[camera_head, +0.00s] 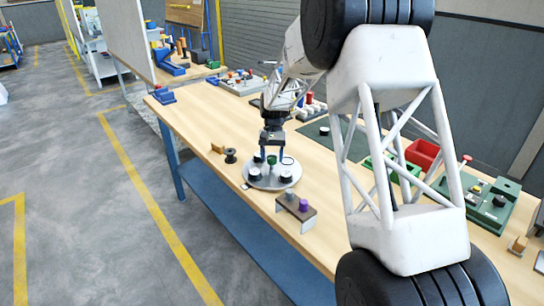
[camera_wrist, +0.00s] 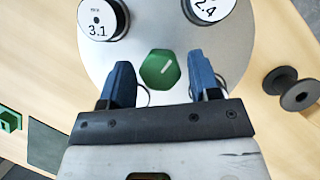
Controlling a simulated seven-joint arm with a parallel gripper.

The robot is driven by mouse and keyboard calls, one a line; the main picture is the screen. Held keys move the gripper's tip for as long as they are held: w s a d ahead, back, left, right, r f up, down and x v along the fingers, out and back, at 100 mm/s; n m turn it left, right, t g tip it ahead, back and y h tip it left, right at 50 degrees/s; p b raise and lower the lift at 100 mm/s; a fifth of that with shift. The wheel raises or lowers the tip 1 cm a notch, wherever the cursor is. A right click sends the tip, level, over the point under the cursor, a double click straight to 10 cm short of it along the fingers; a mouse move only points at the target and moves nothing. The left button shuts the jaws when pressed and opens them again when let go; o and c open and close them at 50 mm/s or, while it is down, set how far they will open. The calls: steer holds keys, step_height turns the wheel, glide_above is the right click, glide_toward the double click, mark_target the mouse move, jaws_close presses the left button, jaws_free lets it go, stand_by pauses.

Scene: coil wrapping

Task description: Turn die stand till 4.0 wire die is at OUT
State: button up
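The die stand (camera_head: 268,183) is a round grey disc on the table, also seen in the wrist view (camera_wrist: 115,60). A green six-sided knob (camera_wrist: 160,69) with a white line stands at its middle. The 3.1 die (camera_wrist: 98,22) and the 2.4 die (camera_wrist: 207,8) sit near the far rim in the wrist view. Other parts of the stand are hidden behind my gripper (camera_wrist: 161,75). I cannot read a 4.0 label or an OUT mark in either view. My gripper is open over the stand, with one blue finger on each side of the knob.
A dark spool (camera_head: 230,156) lies left of the stand. A small rack with a purple cylinder (camera_head: 303,205) stands in front of it. A red bin (camera_head: 422,153) and a green machine (camera_head: 487,200) are to the right. The table's front-left edge is close.

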jaws_close()
steer(key=shift+n+h, duration=0.4)
steer(key=shift+n, duration=0.5)
steer(key=shift+a+n+h, duration=0.1)
steer(key=shift+n+h, duration=0.4)
steer(key=shift+n, duration=0.9)
steer(key=shift+n+t+h, duration=0.6)
steer(key=shift+n+h, duration=0.1)
steer(key=shift+n, duration=1.5)
steer(key=shift+s+n+t+h, duration=0.1)
steer(key=shift+n+t+h, duration=0.5)
steer(key=shift+n, duration=1.5)
steer(key=shift+a+n+t, duration=0.1)
steer(key=shift+n+t, duration=0.7)
steer(key=shift+n, duration=1.1)
steer(key=shift+o, duration=0.9)
jaws_free()
